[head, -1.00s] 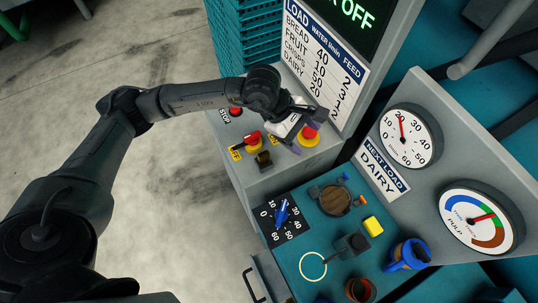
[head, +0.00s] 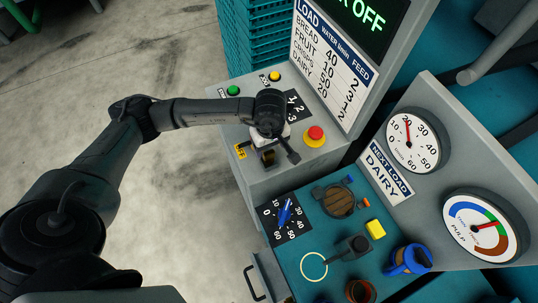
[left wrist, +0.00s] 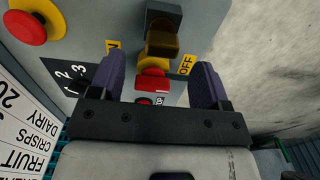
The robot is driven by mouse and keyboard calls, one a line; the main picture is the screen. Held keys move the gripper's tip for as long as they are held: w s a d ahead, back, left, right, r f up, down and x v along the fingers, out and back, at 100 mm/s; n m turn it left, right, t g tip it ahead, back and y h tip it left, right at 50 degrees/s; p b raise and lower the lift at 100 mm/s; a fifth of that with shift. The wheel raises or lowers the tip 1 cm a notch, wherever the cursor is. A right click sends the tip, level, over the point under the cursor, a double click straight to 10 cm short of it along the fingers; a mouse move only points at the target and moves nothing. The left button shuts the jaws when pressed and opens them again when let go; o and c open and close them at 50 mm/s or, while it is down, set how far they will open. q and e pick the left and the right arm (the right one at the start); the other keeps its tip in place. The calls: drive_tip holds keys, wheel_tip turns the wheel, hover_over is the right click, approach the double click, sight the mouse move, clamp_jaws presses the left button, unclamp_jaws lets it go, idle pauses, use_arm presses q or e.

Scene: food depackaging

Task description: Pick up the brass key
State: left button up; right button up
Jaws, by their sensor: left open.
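A dark brass-coloured block (left wrist: 162,43) shows by a black box in the left wrist view; it may be the brass key, but its shape is unclear. In the head view the same brass-coloured piece (head: 268,157) is low on the grey console, partly hidden by my gripper. My left gripper (head: 278,148) is open and empty above the console. In the left wrist view its two purple fingers (left wrist: 161,68) stand apart, with the brass piece beyond the gap between them. My right gripper is in neither view.
A red and yellow switch (left wrist: 152,76) lies between the fingers' sightlines, near ON/OFF labels. A red mushroom button (head: 315,135) stands close right of my gripper.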

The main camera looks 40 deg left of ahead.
sight(269, 152)
use_arm(q)
drive_tip(key=shift+s+f+p, duration=0.15)
drive_tip(key=shift+f+p, duration=0.35)
drive_tip(key=shift+f, duration=2.9)
drive_tip(key=shift+c, duration=0.5)
drive_tip(key=c, duration=0.9)
drive_tip(key=shift+c, duration=0.2)
drive_tip(key=shift+r, duration=0.15)
